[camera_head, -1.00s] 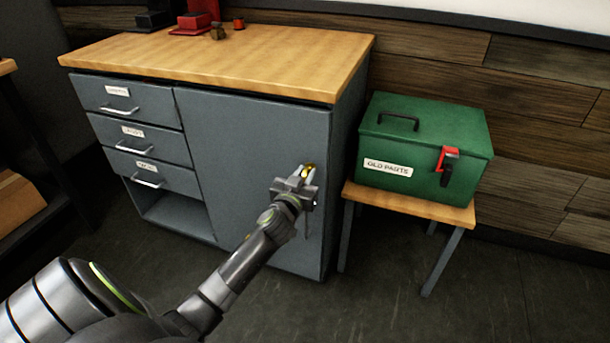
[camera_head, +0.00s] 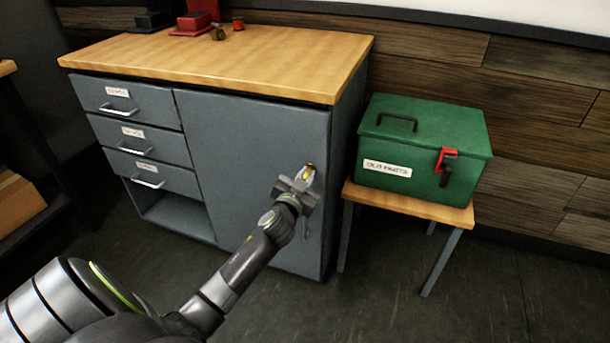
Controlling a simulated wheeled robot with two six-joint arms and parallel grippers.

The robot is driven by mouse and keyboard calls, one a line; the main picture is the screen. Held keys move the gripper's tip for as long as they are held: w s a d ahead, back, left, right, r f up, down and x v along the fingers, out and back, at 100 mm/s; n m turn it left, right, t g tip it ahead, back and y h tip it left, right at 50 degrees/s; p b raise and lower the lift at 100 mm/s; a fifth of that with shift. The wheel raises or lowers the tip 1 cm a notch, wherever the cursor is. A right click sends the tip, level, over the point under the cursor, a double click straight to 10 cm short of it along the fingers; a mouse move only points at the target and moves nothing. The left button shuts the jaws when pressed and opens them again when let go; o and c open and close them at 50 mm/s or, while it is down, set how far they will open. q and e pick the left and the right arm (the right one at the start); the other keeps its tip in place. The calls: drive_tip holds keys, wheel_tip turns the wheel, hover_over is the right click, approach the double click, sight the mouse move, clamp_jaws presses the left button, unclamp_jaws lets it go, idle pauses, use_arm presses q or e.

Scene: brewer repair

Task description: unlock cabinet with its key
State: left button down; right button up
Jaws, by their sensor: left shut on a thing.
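The grey cabinet (camera_head: 245,150) has a wooden top, a large door on its right side and a thin vertical handle (camera_head: 307,222) near the door's right edge. My left gripper (camera_head: 307,175) is at the upper right part of the door, just above the handle. It is shut on a small brass-yellow key (camera_head: 309,168), of which only a little shows between the fingers. The lock is hidden behind the gripper, and I cannot tell whether the key is in it. The door is closed. My right gripper is not in view.
Three labelled drawers (camera_head: 135,131) and an open shelf are at the cabinet's left. A green box (camera_head: 425,145) marked "OLD PARTS" stands on a small wooden table (camera_head: 408,203) close to the right. Red and dark items sit at the back of the top. The floor in front is clear.

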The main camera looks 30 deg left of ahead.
use_arm(q)
drive_tip(key=m, duration=0.3)
drive_tip(key=shift+d, duration=0.1)
drive_tip(key=m+p, duration=0.1)
drive_tip(key=m, duration=0.2)
drive_tip(key=shift+f+m, duration=0.15)
drive_tip(key=shift+m, duration=0.15)
drive_tip(key=m, duration=0.2)
drive_tip(key=m+p, duration=0.1)
drive_tip(key=m, duration=0.2)
drive_tip(key=shift+d+f, duration=0.15)
drive_tip(key=shift+f, duration=0.05)
drive_tip(key=shift+m, duration=0.8)
drive_tip(key=shift+f+m, duration=0.1)
drive_tip(key=shift+m, duration=0.3)
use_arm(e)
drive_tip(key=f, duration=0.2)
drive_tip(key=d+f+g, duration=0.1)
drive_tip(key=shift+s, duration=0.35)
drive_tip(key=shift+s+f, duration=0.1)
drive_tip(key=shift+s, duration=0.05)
use_arm(q)
drive_tip(key=c, duration=1.5)
unclamp_jaws()
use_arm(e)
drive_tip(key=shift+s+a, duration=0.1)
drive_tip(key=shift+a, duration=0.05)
